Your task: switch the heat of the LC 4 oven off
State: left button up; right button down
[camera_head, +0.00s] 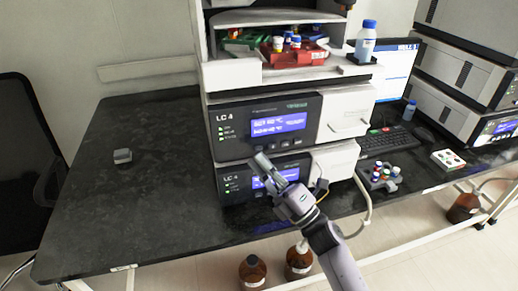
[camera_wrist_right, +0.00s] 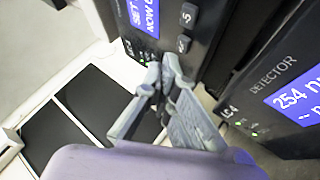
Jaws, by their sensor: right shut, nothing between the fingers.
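The LC 4 oven (camera_head: 232,112) is the upper dark-fronted unit of the stack, with a lit blue screen (camera_head: 278,124) showing °C lines. Its front also shows in the right wrist view (camera_wrist_right: 163,30), with part of a SET/NOW screen (camera_wrist_right: 144,14) and two dark buttons (camera_wrist_right: 185,30). Small green lights (camera_head: 222,134) are lit at its left. My right gripper (camera_head: 260,163) is shut and empty, before the stack near the oven's lower edge. Its fingertips (camera_wrist_right: 165,68) appear just below the buttons in the wrist view; I cannot tell whether they touch. My left gripper is not in view.
The LC 4 detector (camera_head: 230,185), with a blue screen, sits directly below the oven, partly behind my right gripper. A red tray (camera_head: 290,56) and a blue-capped bottle (camera_head: 366,40) are above. A vial rack (camera_head: 380,178) stands right. The bench's left (camera_head: 130,195) is mostly clear.

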jog(key=shift+w, duration=0.2)
jog(key=shift+w+a+b, duration=0.15)
jog(key=shift+w+b, duration=0.1)
jog(key=shift+b, duration=0.1)
jog(key=shift+w+a+b, duration=0.1)
jog(key=shift+w+b, duration=0.2)
jog(key=shift+w, duration=0.05)
dwell(0.8)
dwell(0.3)
jog(key=shift+s+d+p, duration=0.25)
jog(key=shift+s+p, duration=0.1)
jog(key=shift+s, duration=0.45)
jog(key=s, duration=0.1)
jog(key=s+d+p, duration=0.1)
jog(key=s, duration=0.2)
jog(key=shift+s+d+p, duration=0.3)
jog(key=shift+s+p, duration=0.05)
jog(key=shift+s, duration=0.05)
